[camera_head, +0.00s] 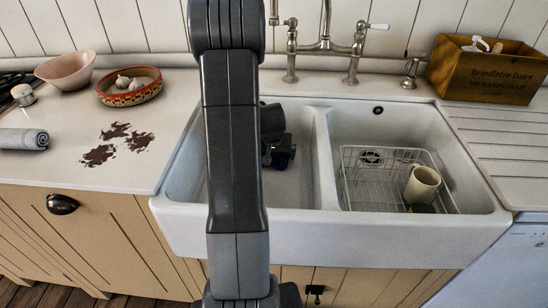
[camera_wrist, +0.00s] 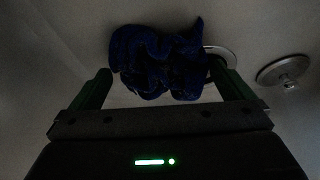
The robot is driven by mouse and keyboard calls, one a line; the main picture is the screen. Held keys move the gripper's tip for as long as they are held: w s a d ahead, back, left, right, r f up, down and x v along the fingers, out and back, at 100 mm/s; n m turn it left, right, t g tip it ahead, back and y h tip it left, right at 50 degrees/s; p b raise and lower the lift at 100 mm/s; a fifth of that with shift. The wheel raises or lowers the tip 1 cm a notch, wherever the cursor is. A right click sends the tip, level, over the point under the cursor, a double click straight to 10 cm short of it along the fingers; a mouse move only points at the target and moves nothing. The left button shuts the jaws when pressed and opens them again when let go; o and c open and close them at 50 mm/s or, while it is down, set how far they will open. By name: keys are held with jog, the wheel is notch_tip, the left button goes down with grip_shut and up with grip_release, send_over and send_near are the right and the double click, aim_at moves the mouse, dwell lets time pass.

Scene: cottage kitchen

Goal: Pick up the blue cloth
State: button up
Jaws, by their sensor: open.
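The blue cloth (camera_wrist: 158,52) lies crumpled on the pale floor of the sink's left basin, near a drain ring. In the wrist view it sits between and just beyond the fingertips of my gripper (camera_wrist: 160,68). The fingers are apart, one on each side of the cloth; whether either touches it I cannot tell. In the head view my gripper (camera_head: 279,156) is down inside the left basin, partly hidden behind my arm. Only a small dark blue patch shows by the fingers there, and most of the cloth is hidden.
The double sink (camera_head: 330,234) has a divider right of my gripper. The right basin holds a wire rack (camera_head: 352,180) and a mug (camera_head: 422,185). The tap (camera_head: 326,46) stands behind. A rolled grey-blue towel (camera_head: 22,139), brown stains (camera_head: 115,145) and a garlic bowl (camera_head: 130,93) are on the left counter.

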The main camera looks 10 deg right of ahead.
jog(key=shift+w+f, duration=0.15)
jog(key=shift+f, duration=0.25)
jog(key=c, duration=0.6)
jog(key=shift+c, duration=0.2)
notch_tip(320, 180, up, 10)
jog(key=shift+p, duration=0.55)
notch_tip(320, 180, up, 15)
jog(key=p, duration=1.1)
send_over(274, 154)
